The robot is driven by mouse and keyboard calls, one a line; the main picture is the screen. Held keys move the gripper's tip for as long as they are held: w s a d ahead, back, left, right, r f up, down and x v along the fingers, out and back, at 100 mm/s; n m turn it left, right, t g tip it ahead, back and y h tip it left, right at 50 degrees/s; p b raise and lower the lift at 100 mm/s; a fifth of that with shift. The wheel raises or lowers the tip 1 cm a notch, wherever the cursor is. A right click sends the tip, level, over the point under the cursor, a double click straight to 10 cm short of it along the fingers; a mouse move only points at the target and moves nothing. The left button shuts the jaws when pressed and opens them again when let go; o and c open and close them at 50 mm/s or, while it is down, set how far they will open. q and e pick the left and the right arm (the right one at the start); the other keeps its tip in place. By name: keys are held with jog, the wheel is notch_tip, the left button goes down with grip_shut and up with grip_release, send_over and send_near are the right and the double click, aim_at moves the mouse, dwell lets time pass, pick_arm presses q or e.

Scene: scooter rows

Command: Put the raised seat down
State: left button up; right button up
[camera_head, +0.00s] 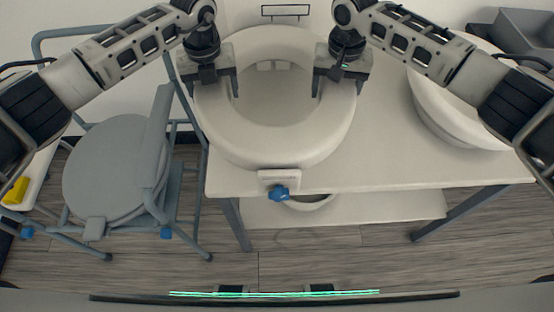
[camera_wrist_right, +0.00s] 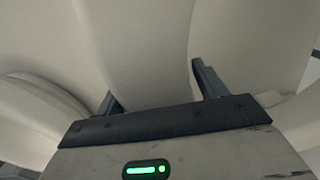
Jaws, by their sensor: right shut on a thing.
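The raised seat (camera_head: 282,142) is a thick white ring with a clamp block and blue knob (camera_head: 279,192) at its front. It is over the front left part of the white table; I cannot tell whether it touches the top. My right gripper (camera_head: 338,92) is shut on the raised seat's right rim, one finger in the opening and one outside. In the right wrist view the white rim (camera_wrist_right: 140,45) runs between the fingers (camera_wrist_right: 160,92). My left gripper (camera_head: 211,90) straddles the left rim with its fingers apart; contact there is unclear.
The white table (camera_head: 395,170) has free room right of the seat. Another white rounded piece (camera_head: 440,115) is at its right end, partly behind my right arm. A grey-blue commode chair (camera_head: 118,170) stands on the left. A lower shelf (camera_head: 380,207) is under the table.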

pick_arm(q)
jog(key=shift+w+a+r, duration=0.1)
jog(key=shift+a, duration=0.1)
pick_arm(e)
jog(key=shift+d, duration=0.25)
pick_arm(q)
jog(key=shift+f, duration=0.2)
pick_arm(e)
jog(key=shift+w+f, duration=0.1)
jog(key=shift+f, duration=0.05)
